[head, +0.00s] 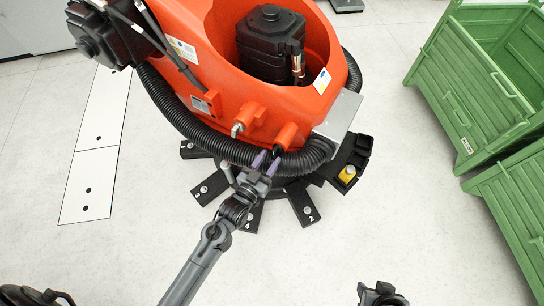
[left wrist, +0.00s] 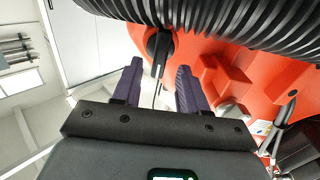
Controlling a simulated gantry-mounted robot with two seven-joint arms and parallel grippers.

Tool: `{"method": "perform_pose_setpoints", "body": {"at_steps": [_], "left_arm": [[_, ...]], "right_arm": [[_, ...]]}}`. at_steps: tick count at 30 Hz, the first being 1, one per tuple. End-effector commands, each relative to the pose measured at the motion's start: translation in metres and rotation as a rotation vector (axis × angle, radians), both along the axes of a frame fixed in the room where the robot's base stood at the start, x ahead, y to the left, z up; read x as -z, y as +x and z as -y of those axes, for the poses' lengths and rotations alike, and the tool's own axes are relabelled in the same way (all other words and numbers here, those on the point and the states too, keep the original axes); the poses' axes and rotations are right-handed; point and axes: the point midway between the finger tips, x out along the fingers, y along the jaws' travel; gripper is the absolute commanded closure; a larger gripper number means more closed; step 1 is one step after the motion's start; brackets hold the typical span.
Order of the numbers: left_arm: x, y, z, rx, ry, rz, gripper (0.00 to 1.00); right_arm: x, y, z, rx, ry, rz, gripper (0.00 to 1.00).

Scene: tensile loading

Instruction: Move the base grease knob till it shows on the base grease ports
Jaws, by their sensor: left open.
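A black knob (left wrist: 158,48) sits on an orange port block (head: 287,136) low on the front of the orange robot base. A silver-grey knob (head: 237,129) sits on another orange block (head: 250,115) to its left in the head view. It also shows in the left wrist view (left wrist: 230,109). I cannot tell which is the base grease knob. My left gripper (head: 268,158) is open, its purple fingers pointing at the black knob. In the left wrist view the black knob lies between and beyond the fingertips (left wrist: 160,67), with no clear contact. My right gripper's fingers are not clear.
A thick black corrugated hose (head: 205,140) runs around the base just above the fingers. Black numbered feet (head: 303,207) spread below. A grey box (head: 340,112) and yellow cap (head: 347,174) are at right. Green crates (head: 470,90) stand far right.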

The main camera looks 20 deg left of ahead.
Motion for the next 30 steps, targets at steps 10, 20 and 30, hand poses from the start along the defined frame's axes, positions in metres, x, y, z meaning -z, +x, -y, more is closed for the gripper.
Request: {"method": "perform_pose_setpoints", "body": {"at_steps": [10, 20, 30], "left_arm": [[0.000, 0.024, 0.003, 0.000, 0.000, 0.000, 0.57], [0.000, 0.025, 0.003, 0.000, 0.000, 0.000, 0.67], [0.000, 0.025, 0.003, 0.000, 0.000, 0.000, 1.00]], "right_arm": [[0.010, 0.000, 0.000, -0.003, -0.003, 0.001, 0.57], [0.010, 0.000, -0.001, 0.000, 0.003, 0.003, 0.57], [0.009, 0.001, -0.002, 0.004, 0.008, 0.003, 0.57]]}}
